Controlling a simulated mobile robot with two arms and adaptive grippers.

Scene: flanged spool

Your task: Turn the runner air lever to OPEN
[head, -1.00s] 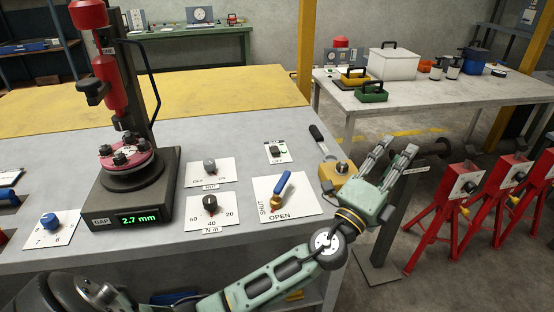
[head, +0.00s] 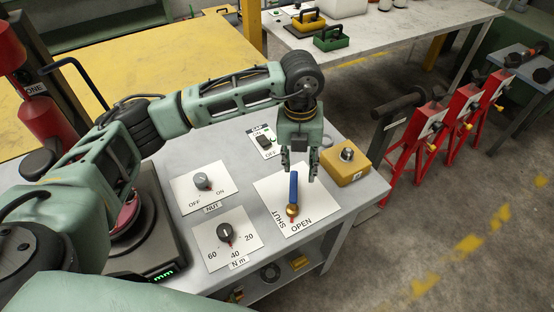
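The runner air lever (head: 294,187) has a blue handle on a brass pivot, on a white plate (head: 318,205) marked SHUT on the left and OPEN along the near edge. The handle points away from the near edge, towards my gripper. My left gripper (head: 300,172) points down over the far end of the handle, with its fingers apart on either side of it. I cannot tell whether either finger touches the handle. My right gripper is not in view.
Beside the lever are a NUT knob plate (head: 190,200), an N m dial plate (head: 245,235), a small switch (head: 264,142) and a yellow button box (head: 350,172). A press stands left, partly behind my arm. Red stands (head: 427,130) are off the bench at right.

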